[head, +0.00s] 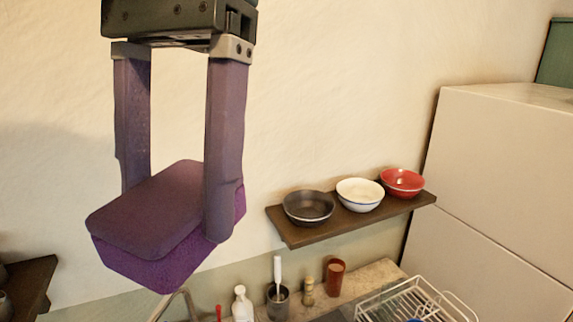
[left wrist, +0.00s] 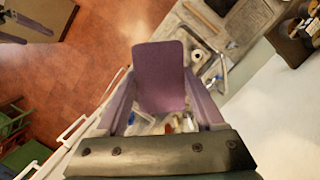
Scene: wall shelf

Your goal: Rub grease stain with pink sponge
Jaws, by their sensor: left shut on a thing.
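My left gripper (head: 178,212) hangs down in the left of the head view, close to the camera, its two fingers shut on the sides of the pink sponge (head: 150,215). The sponge looks purple here, with a duller, darker layer on top and a brighter one below. It is held in the air, tilted, touching nothing but the fingers. In the left wrist view the sponge (left wrist: 159,75) shows as a flat mauve block between the fingers. I see no grease stain in either view. My right gripper is not clearly in view.
A wall shelf (head: 286,233) carries a dark bowl (head: 308,207), a white bowl (head: 360,194) and a red bowl (head: 403,181). Below, a counter holds a white bottle (head: 242,303), a dark utensil cup (head: 278,302), a red-brown cup (head: 335,278) and a dish rack (head: 410,300). A fridge (head: 500,170) stands right.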

